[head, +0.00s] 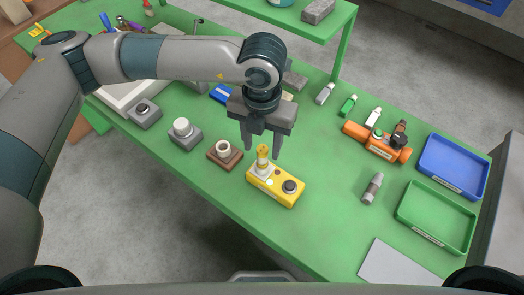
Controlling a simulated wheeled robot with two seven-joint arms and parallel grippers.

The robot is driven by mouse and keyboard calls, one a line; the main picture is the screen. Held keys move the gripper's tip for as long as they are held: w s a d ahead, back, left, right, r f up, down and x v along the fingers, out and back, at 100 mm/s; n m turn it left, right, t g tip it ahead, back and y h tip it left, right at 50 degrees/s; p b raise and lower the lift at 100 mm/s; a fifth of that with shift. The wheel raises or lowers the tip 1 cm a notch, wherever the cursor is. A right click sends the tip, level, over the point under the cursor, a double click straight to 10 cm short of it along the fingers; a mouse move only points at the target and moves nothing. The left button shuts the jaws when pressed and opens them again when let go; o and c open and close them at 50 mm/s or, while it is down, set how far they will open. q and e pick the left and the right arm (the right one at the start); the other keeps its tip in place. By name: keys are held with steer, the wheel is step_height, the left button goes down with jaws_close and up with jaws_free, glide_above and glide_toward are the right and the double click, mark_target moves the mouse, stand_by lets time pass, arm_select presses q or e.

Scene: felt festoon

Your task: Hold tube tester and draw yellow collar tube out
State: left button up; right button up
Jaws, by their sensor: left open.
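The tube tester is a yellow box (273,190) on the green table, with a dark round knob on its right side and a pale socket on its left. The yellow collar tube (262,153) stands upright in that socket. My left gripper (262,150) is open, fingers pointing down, above and around or just behind the tube's top; I cannot tell the exact depth. It does not appear to touch the tube. My right gripper is not in view.
A brown block with a ring (224,153) and a grey block with a white knob (184,133) stand left. An orange device (378,142), a grey cylinder (372,188), a blue tray (453,165) and a green tray (436,217) lie right. Table between is clear.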

mark_target(262, 157)
arm_select(q)
steer(key=shift+f+p, duration=0.8)
steer(key=shift+f, duration=2.05)
steer(key=shift+c, duration=0.2)
